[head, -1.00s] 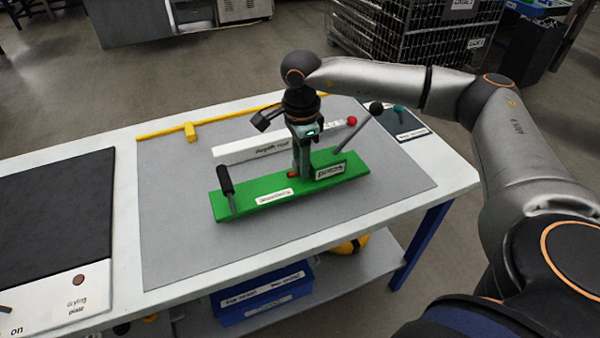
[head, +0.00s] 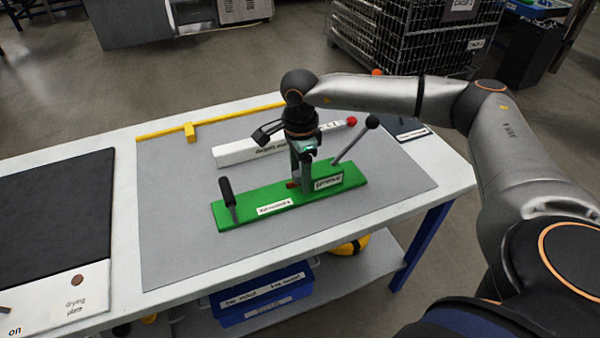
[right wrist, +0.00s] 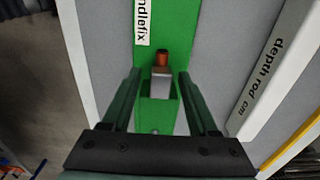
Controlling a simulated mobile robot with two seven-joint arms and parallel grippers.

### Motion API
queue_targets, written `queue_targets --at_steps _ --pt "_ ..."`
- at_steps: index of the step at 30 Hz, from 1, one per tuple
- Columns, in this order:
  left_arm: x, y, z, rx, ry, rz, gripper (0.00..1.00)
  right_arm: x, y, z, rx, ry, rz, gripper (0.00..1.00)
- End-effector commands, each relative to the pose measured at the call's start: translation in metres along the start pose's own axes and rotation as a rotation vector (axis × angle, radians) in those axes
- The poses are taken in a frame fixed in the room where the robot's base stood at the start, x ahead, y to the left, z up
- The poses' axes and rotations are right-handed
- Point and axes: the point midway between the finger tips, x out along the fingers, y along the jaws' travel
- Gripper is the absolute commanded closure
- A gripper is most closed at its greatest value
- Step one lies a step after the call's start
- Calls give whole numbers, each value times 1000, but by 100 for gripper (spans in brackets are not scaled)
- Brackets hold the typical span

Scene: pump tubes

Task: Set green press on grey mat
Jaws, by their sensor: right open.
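The green press (head: 252,206) is a long green base with labels, a black upright handle at its left end and a grey lever with a black ball at its right. It appears to lie flat on the grey mat (head: 190,253), slanting up to the right. My right gripper (head: 302,172) is over its middle, pointing down. In the right wrist view my right gripper (right wrist: 158,76) is open, its fingers on either side of the press's green block (right wrist: 158,114) and grey post; I cannot tell whether they touch. My left gripper is out of view.
A white depth rod bar (head: 240,152) lies just behind the press. A yellow rail (head: 215,120) with a slider runs along the mat's back edge. The mat's front and left are clear.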

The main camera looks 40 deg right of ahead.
Motion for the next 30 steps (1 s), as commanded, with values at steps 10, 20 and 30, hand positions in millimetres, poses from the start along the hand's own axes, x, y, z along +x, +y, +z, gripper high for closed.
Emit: queue_targets --at_steps 10,20,30 --pt "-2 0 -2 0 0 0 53 -17 -1 0 0 -1 -3 40" --pt "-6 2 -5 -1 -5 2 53 -87 -1 1 -1 -2 -3 40" --pt "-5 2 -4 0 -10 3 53 -122 0 0 -1 0 -1 40"
